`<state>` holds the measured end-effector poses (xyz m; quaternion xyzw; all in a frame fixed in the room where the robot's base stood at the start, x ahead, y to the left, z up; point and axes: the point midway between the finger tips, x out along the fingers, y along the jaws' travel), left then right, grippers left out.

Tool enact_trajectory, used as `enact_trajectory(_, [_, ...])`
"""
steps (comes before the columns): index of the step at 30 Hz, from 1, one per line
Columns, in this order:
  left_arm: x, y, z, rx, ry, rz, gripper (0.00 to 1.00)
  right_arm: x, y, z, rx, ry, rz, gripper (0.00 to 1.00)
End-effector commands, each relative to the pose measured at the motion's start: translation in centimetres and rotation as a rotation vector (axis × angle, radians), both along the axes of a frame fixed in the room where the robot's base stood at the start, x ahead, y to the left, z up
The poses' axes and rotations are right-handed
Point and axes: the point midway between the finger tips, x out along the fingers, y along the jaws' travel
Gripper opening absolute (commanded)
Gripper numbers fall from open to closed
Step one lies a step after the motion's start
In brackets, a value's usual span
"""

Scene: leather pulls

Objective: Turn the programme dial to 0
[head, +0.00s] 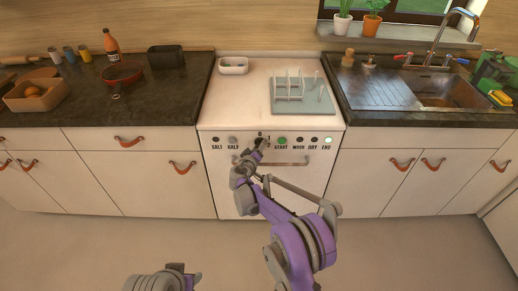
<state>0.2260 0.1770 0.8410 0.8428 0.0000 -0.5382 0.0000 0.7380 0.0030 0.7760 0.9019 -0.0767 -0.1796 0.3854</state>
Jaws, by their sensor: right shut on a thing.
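The programme dial (261,137) is on the white front panel of the dishwasher (310,165), between the labels SALT, HALF and START. Only its dark upper edge shows; my gripper hides most of it, and I cannot read its setting. My right gripper (259,145), at the end of the purple and grey arm, is at the dial and shut on it. My left arm shows only as a short part at the bottom edge; its gripper cannot be made out.
A green START button (282,141) and a lit END light (327,140) are on the same panel. A metal handle bar (240,162) runs across the door below the dial. A grey rack (303,95) and a white dish (233,66) stand on top.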

Motion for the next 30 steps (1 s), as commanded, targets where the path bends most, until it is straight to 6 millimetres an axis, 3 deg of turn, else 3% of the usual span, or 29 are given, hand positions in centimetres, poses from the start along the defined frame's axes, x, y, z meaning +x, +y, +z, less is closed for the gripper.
enact_trajectory(18, [-0.2, 0.0, -3.7, 0.0, 0.012, 0.0, 0.5, 0.0, 0.2, -0.6, -0.553, 0.001, -0.001, 0.0])
enact_trajectory(30, [-0.3, 0.0, -4.9, 0.0, 0.016, 0.0, 0.5, 0.0, 0.2, -0.6, -0.746, 0.0, 0.0, 0.0])
